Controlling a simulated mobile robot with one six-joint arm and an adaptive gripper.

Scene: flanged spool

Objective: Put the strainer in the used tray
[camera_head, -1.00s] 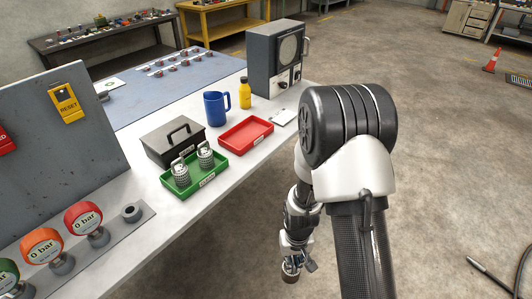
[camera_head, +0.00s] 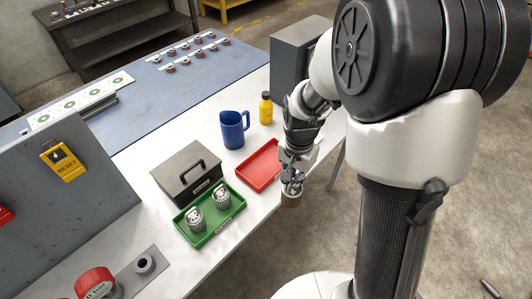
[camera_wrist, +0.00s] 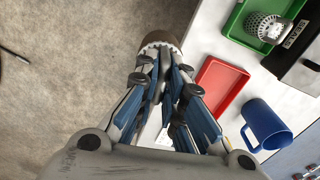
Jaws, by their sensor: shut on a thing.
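My gripper (camera_head: 292,174) is shut on a strainer (camera_head: 291,199), a small round piece with a brownish lower end. It hangs in the air just off the table's front edge, to the right of the red tray (camera_head: 261,166). In the wrist view the strainer (camera_wrist: 162,39) shows beyond the fingertips (camera_wrist: 163,62), mostly hidden by them. The red tray (camera_wrist: 219,90) is empty and lies to the right there. A green tray (camera_head: 211,227) holds two upright grey mesh strainers (camera_head: 195,219). I cannot read which tray is labelled used.
A dark box with a handle (camera_head: 187,173) stands behind the green tray. A blue jug (camera_head: 233,130) and a yellow bottle (camera_head: 266,108) stand behind the red tray. A grey panel (camera_head: 70,190) and gauges are at the left.

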